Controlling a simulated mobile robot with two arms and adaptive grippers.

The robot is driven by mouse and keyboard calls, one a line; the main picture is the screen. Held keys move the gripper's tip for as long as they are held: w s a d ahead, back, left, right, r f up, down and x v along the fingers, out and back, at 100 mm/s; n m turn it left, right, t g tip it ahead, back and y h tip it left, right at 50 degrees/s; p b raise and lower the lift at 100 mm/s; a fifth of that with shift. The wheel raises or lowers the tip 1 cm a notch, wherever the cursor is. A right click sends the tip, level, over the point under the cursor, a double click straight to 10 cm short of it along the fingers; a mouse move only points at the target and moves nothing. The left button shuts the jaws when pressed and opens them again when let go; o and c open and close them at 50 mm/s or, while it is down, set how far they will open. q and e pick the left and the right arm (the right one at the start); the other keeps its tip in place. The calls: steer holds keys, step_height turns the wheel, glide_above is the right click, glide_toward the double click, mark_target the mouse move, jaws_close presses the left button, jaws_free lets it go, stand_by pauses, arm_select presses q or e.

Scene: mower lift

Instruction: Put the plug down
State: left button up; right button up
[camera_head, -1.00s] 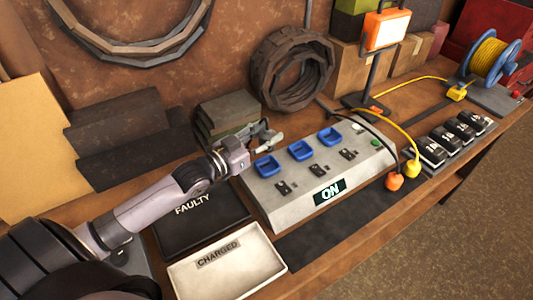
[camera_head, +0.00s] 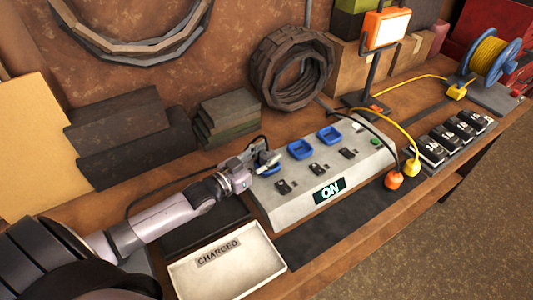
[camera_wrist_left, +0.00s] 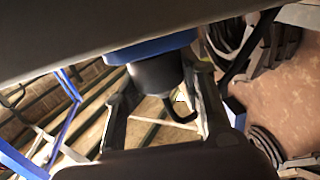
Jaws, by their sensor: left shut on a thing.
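The plug (camera_wrist_left: 157,74) shows in the left wrist view as a dark body with a blue part above it, between my fingers. My left gripper (camera_head: 264,160) is shut on it. In the head view the gripper is at the leftmost blue socket (camera_head: 268,171) of the grey power box (camera_head: 290,205) and covers part of it. The plug is too small and covered there to tell whether it touches the socket. A dark cable (camera_head: 150,193) runs left from near the gripper behind my arm. My right gripper is not in view.
The white CHARGED tray (camera_head: 270,272) and the dark FAULTY tray (camera_head: 205,240) lie in front of my arm. Two other blue sockets (camera_head: 300,149) look empty. Several numbered batteries (camera_head: 447,140) stand right.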

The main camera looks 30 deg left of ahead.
arm_select(q)
steer(key=shift+s+f, duration=0.15)
steer(key=shift+f, duration=0.25)
steer(key=o, duration=1.2)
steer(key=shift+f, duration=0.15)
steer(key=shift+r, duration=0.5)
steer(key=b+v, duration=0.1)
steer(key=v, duration=1)
steer(key=shift+s+r, duration=0.25)
steer(key=shift+s, duration=0.05)
steer(key=shift+a, duration=0.15)
